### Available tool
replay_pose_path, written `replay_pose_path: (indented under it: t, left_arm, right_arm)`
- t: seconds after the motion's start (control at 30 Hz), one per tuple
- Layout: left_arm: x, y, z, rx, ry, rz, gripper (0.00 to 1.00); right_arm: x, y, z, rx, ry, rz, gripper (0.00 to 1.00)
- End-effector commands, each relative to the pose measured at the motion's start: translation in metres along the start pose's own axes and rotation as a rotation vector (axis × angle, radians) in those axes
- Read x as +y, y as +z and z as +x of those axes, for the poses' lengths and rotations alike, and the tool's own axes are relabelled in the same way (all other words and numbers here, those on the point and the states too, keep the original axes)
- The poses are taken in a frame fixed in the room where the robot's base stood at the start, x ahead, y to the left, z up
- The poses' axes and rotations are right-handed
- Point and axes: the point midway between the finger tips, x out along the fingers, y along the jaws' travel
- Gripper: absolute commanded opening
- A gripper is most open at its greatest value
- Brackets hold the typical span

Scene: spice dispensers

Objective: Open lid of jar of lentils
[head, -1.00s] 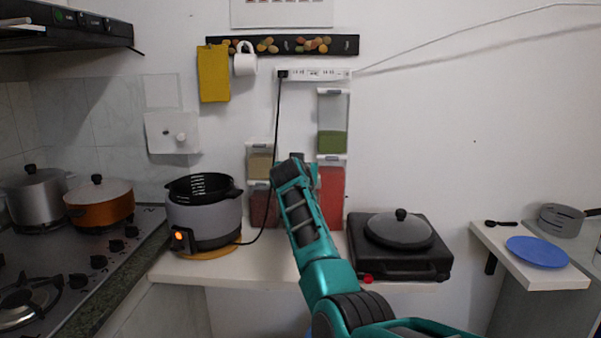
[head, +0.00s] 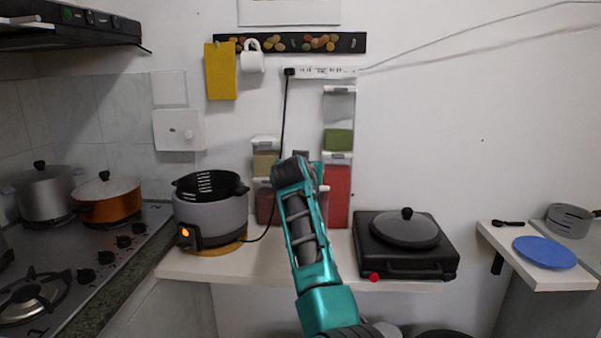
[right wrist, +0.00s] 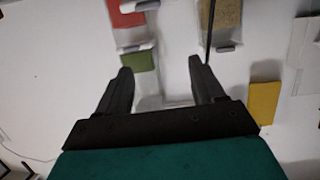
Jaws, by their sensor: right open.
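Clear dispensers with white lids are on the back wall. One holds green contents (head: 339,140), one below it red contents (head: 337,190), and one to the left tan contents (head: 265,165). A dark red one (head: 264,203) is below the tan one. I cannot tell by label which holds lentils. My right arm reaches up in front of them; its gripper is mostly hidden in the head view. In the right wrist view, the right gripper (right wrist: 161,75) is open and empty, pointing at the wall. The green contents (right wrist: 137,62) show beside its left finger. My left gripper is out of view.
A grey cooker (head: 210,210) stands left of the dispensers on the white shelf, and a black hot plate with a lidded pan (head: 405,230) stands right. A black cable hangs from the power strip (head: 325,72).

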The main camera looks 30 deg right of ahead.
Motion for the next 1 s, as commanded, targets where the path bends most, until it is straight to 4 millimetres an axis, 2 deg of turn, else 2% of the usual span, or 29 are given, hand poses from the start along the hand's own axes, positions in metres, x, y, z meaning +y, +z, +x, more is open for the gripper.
replay_pose_path:
  t: [0.3, 0.5, 0.87, 1.0]
  left_arm:
    - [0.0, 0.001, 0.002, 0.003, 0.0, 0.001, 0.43]
    - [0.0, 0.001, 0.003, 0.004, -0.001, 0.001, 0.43]
    - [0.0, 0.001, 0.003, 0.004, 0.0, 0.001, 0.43]
    - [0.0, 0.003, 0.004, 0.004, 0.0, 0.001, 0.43]
  right_arm:
    - [-0.001, 0.001, -0.052, 0.001, -0.002, 0.001, 0.68]
    - [0.0, 0.001, -0.074, 0.0, -0.001, 0.0, 0.68]
    - [0.0, 0.0, -0.08, 0.0, 0.0, 0.001, 0.68]
    - [0.003, 0.004, -0.079, 0.004, 0.011, -0.03, 0.58]
